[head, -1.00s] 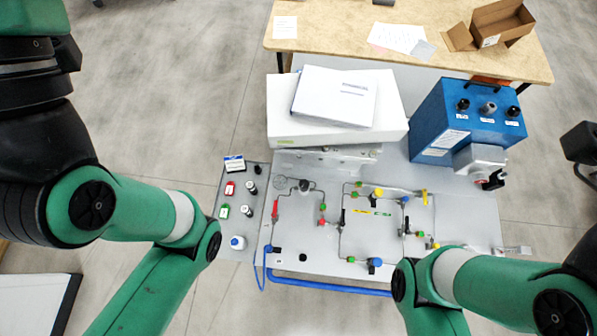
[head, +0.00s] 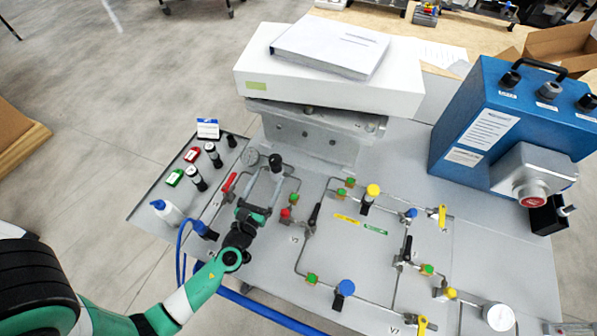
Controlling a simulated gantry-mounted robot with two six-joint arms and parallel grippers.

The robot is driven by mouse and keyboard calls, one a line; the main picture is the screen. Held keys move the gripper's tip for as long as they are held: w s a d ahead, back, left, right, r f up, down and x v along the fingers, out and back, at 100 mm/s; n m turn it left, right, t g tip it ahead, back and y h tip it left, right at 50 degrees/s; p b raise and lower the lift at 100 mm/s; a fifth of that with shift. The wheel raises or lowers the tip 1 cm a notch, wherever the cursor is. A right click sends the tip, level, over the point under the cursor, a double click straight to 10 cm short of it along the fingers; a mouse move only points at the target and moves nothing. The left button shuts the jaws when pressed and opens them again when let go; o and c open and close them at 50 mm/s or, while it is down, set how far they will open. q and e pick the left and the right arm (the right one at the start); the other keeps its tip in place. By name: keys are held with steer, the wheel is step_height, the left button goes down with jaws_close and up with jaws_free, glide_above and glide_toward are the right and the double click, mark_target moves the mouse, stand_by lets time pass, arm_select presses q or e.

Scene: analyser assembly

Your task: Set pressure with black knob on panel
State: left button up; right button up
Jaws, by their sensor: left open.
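The grey panel (head: 385,270) carries thin pipes, valves and coloured knobs. A black knob (head: 275,161) stands near its upper left, beside a round grey disc (head: 252,158). My left gripper (head: 267,181) is open over the left part of the panel. Its two fingers point up the picture towards the black knob, with their tips close below it. I cannot tell whether they touch it. My left arm comes in from the lower left. My right gripper is out of view.
A red lever (head: 229,184) is just left of my left gripper. A white box (head: 335,80) with a binder (head: 330,45) stands behind the knob. A blue box (head: 500,125) is at the back right.

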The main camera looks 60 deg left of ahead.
mark_target(279, 156)
arm_select(q)
steer(key=shift+s+a+f, duration=0.25)
steer(key=shift+a+f, duration=0.15)
steer(key=shift+f, duration=0.15)
steer(key=shift+r, duration=0.15)
steer(key=shift+w, duration=0.2)
steer(key=x, duration=1.1)
steer(key=shift+w+a+b, duration=0.15)
steer(key=shift+a+b, duration=0.15)
steer(key=shift+b, duration=0.1)
jaws_close()
steer(key=shift+d+m+t+h+b, duration=0.1)
steer(key=shift+m+t+h+b, duration=0.4)
steer(key=shift+h+b, duration=0.25)
steer(key=shift+w+d+m+t+h+b, duration=0.2)
steer(key=shift+m+t+h+b, duration=0.35)
steer(key=shift+m+h, duration=0.4)
steer(key=shift+d, duration=0.1)
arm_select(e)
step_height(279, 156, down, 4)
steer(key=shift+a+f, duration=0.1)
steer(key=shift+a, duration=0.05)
